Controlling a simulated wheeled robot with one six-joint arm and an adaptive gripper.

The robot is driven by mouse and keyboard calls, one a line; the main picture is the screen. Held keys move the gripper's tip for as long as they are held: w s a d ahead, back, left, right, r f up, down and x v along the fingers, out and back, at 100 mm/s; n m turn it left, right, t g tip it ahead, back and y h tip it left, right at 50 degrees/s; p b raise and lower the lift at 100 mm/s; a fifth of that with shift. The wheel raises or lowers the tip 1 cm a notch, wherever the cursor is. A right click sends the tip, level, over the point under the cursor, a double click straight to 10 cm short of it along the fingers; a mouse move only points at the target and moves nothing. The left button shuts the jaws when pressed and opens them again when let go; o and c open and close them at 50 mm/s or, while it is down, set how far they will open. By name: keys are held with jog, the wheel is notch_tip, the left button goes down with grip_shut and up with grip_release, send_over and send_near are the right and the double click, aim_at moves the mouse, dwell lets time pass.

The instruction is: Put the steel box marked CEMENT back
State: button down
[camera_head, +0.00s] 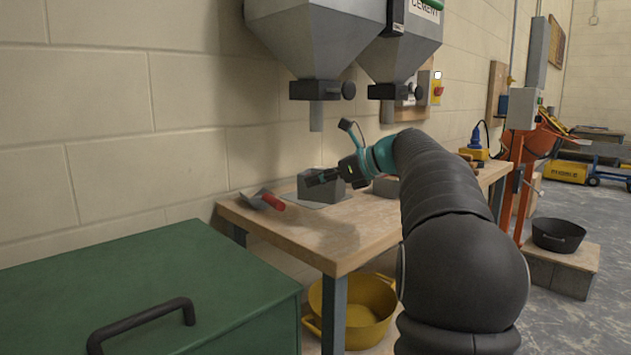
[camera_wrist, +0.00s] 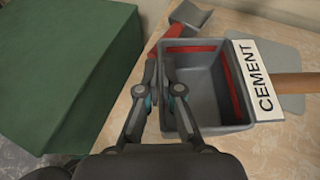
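The steel box marked CEMENT (camera_wrist: 243,108) is a grey open-topped box with red strips inside and a white label on its right rim. In the head view the box (camera_head: 318,190) shows over a flat grey plate (camera_head: 293,199) on the wooden bench. Its inside looks empty. My gripper (camera_wrist: 161,72) is at the box's left wall, one finger outside and one inside, with only a narrow gap between them. It looks shut on that wall. In the head view my gripper (camera_head: 322,178) is at the box's top edge. Whether the box touches the plate is unclear.
A green chest (camera_head: 150,275) stands in front at left. Two steel hoppers (camera_head: 318,40) hang above the bench (camera_head: 345,235). Another grey container (camera_head: 386,186) is to the right. A yellow tub (camera_head: 370,300) is below.

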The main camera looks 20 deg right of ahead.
aim_at(324, 202)
jog(key=shift+f+b, duration=2.4)
jog(key=shift+b, duration=0.25)
jog(key=shift+f, duration=0.6)
jog(key=c, duration=1.2)
grip_release()
jog(key=shift+c, duration=0.2)
